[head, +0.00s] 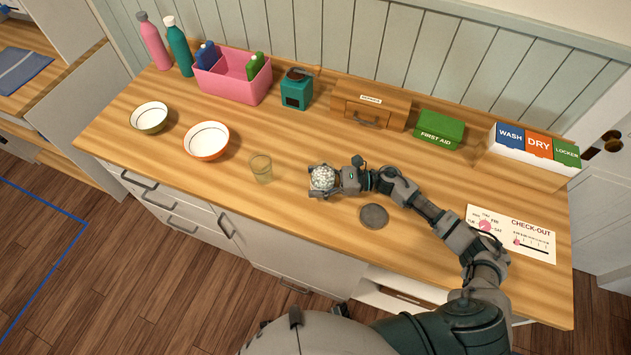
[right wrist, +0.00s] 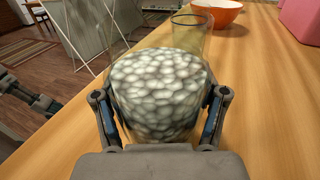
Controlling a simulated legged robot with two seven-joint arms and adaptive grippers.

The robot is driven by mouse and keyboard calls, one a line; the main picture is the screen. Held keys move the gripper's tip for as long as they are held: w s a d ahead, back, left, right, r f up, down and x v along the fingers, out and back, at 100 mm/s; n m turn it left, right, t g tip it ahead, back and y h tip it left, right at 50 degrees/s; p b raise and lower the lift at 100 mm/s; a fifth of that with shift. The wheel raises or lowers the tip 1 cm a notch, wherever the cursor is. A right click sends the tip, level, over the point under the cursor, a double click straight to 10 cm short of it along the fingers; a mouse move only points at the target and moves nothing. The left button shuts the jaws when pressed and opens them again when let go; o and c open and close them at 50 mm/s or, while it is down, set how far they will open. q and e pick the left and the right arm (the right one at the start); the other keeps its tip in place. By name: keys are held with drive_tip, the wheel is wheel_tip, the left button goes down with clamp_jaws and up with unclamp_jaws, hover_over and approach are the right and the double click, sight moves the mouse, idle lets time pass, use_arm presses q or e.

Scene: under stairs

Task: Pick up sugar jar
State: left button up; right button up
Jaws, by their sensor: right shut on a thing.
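The sugar jar (head: 322,178) is a clear jar filled with white lumps, near the middle of the wooden counter in the head view. My right gripper (head: 325,181) is shut on it, one finger on each side. In the right wrist view the jar (right wrist: 160,92) fills the space between the fingers of the gripper (right wrist: 160,112). I cannot tell whether its base touches the counter. A round grey disc (head: 374,216), perhaps a lid, lies on the counter to the right of the jar. My left gripper is not in view.
An empty glass (head: 261,168) stands left of the jar, with an orange bowl (head: 206,141) and a green bowl (head: 149,117) further left. A pink bin (head: 232,86), teal box (head: 296,90), wooden drawer box (head: 368,107) and first-aid box (head: 438,130) line the back.

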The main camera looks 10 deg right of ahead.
drive_tip(key=shift+r, duration=1.2)
drive_tip(key=shift+s+r, duration=0.1)
drive_tip(key=shift+r, duration=0.05)
drive_tip(key=s, duration=0.8)
drive_tip(key=s+d+r+b, duration=0.1)
drive_tip(key=s, duration=0.3)
drive_tip(key=shift+s+d, duration=0.1)
drive_tip(key=shift+s, duration=0.15)
drive_tip(key=shift+s+d+r, duration=0.15)
drive_tip(key=shift+s, duration=1.35)
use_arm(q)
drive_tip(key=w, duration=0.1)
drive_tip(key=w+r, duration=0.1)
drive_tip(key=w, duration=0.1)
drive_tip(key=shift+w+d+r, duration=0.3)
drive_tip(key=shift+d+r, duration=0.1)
use_arm(e)
drive_tip(key=shift+s+r, duration=0.1)
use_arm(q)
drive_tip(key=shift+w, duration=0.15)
